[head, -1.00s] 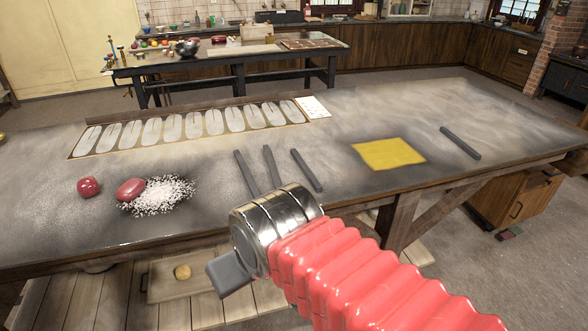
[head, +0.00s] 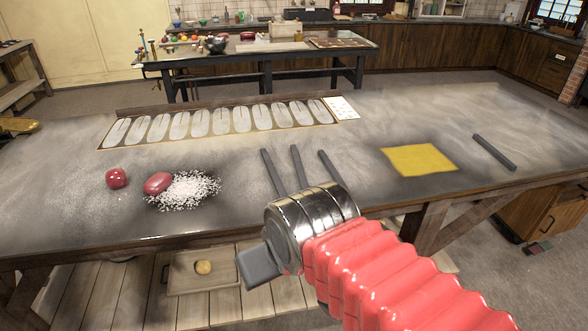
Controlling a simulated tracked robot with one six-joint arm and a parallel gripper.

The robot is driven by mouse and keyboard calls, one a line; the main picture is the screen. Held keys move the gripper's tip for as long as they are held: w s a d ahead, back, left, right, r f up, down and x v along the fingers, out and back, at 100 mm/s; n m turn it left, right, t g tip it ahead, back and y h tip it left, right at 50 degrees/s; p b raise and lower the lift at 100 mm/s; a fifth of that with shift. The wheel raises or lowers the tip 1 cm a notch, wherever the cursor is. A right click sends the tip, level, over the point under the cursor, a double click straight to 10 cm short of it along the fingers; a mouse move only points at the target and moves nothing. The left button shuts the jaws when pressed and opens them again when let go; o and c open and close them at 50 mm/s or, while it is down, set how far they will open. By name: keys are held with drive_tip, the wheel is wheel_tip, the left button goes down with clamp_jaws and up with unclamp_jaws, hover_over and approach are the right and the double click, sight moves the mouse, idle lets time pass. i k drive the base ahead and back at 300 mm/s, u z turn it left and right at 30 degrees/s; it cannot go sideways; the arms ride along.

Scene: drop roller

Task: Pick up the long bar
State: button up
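Three dark grey bars lie side by side near the table's front middle: a left one (head: 268,165), a middle one (head: 296,165) and a right one (head: 330,163). My gripper's metal wrist hides the near ends of the left and middle bars. A fourth dark bar (head: 494,152) lies alone at the right of the table. I cannot tell which bar is the longest. My gripper (head: 258,267) is in front of the table edge, apart from the bars. Only one dark block-like finger part shows, so its opening is hidden.
The long table (head: 75,212) holds a yellow square (head: 419,160), a tray with pale oval shapes (head: 222,121), a red ball (head: 116,178), and a red lump (head: 158,183) beside white powder (head: 190,190). A wooden box (head: 203,272) is below. The table's right part is mostly clear.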

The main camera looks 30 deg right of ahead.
sight(303, 183)
drive_tip(key=i, duration=0.95)
drive_tip(key=z, duration=0.05)
